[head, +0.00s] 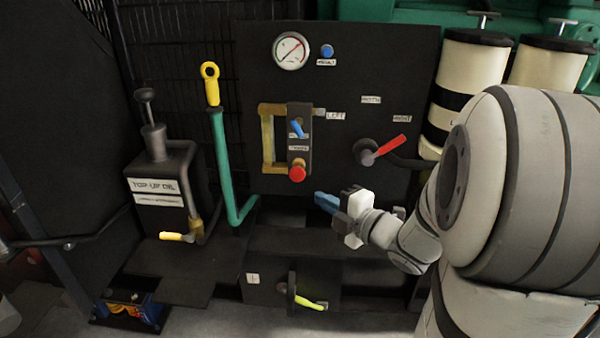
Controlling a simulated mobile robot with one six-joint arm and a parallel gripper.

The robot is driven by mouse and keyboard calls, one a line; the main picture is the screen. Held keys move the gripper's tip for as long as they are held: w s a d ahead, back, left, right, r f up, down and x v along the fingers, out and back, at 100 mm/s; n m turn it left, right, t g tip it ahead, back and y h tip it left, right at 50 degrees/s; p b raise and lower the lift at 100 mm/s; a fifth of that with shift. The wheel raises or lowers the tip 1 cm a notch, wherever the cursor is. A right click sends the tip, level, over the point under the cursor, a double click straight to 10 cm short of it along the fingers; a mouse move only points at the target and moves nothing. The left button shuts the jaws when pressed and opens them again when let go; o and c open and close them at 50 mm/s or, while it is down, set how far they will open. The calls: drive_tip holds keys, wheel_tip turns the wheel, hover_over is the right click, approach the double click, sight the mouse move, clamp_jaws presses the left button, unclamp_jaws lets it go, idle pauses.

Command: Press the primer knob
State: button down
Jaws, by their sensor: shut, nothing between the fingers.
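A black panel (360,90) carries the controls. A round red knob (297,173) sits at the lower end of a dark upright plate with a brass-coloured pipe loop beside it. A round blue button (327,51) sits at the top of the panel, right of the gauge. No label reading "primer" is legible, so I cannot tell for certain which is the primer knob. My gripper (322,202) has blue fingers and is shut and empty. In the picture it is just below and right of the red knob, apart from it. Its depth from the panel is unclear.
A red-handled lever (390,147) projects right of the red knob. A small blue lever (297,128) is above it. A green lever (222,160) and a top-up oil can (158,190) stand left. A yellow-green lever (310,302) is below. Striped cylinders (468,72) stand upper right.

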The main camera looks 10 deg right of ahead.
drive_tip(key=p+x, duration=0.2)
drive_tip(key=p, duration=0.1)
drive_tip(key=b, duration=0.1)
approach(292, 175)
drive_tip(key=a+x, duration=0.1)
drive_tip(key=x, duration=0.4)
drive_tip(key=shift+w+d, duration=0.2)
drive_tip(key=shift+d, duration=0.15)
